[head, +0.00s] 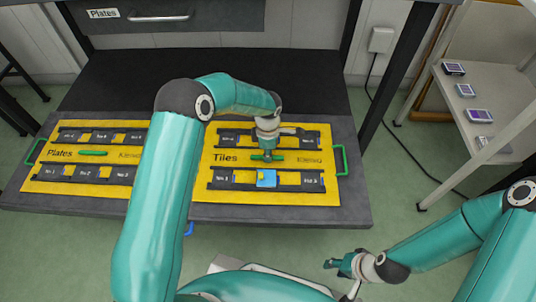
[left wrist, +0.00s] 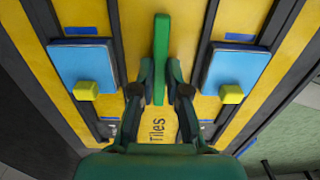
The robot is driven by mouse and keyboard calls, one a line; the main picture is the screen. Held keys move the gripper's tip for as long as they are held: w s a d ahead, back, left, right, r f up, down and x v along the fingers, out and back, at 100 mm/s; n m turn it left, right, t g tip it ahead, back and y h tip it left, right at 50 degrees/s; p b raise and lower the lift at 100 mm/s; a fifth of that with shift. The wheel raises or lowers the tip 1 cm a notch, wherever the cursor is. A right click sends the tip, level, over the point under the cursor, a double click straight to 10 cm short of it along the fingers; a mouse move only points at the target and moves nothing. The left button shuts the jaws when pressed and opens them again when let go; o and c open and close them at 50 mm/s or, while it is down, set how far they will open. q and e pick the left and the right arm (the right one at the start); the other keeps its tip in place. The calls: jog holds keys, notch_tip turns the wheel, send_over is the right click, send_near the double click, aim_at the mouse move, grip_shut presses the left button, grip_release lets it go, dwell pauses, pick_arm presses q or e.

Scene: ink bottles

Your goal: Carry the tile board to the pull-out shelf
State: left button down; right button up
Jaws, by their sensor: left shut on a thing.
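The yellow tile board (head: 325,197), lettered "Tiles", lies at the right of the grey shelf surface (head: 300,214). It has dark slotted rails along its far and near sides and a green bar handle (head: 277,156) in its middle. My left gripper (head: 266,158) reaches down from above and is shut on that bar. In the left wrist view the green bar (left wrist: 161,55) runs between the two fingers (left wrist: 161,85). A blue tile (head: 266,178) sits in the near rail. My right gripper (head: 340,265) is off the front of the shelf; its finger opening is unclear.
A yellow "Plates" area (head: 55,185) lies to the left, with its own green bar (head: 93,153). Green end handles (head: 341,160) stand at the sides. Behind is a bare black surface (head: 170,80) below a drawer marked "Plates" (head: 175,17). A side rack (head: 468,75) stands right.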

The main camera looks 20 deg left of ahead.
pick_arm(q)
jog(key=shift+r, duration=0.1)
jog(key=c, duration=1.2)
grip_release()
jog(key=shift+f, duration=0.2)
jog(key=shift+r, duration=0.55)
notch_tip(320, 180, up, 11)
jog(key=p, duration=0.3)
jog(key=shift+r+p, duration=0.15)
jog(key=shift+p, duration=0.2)
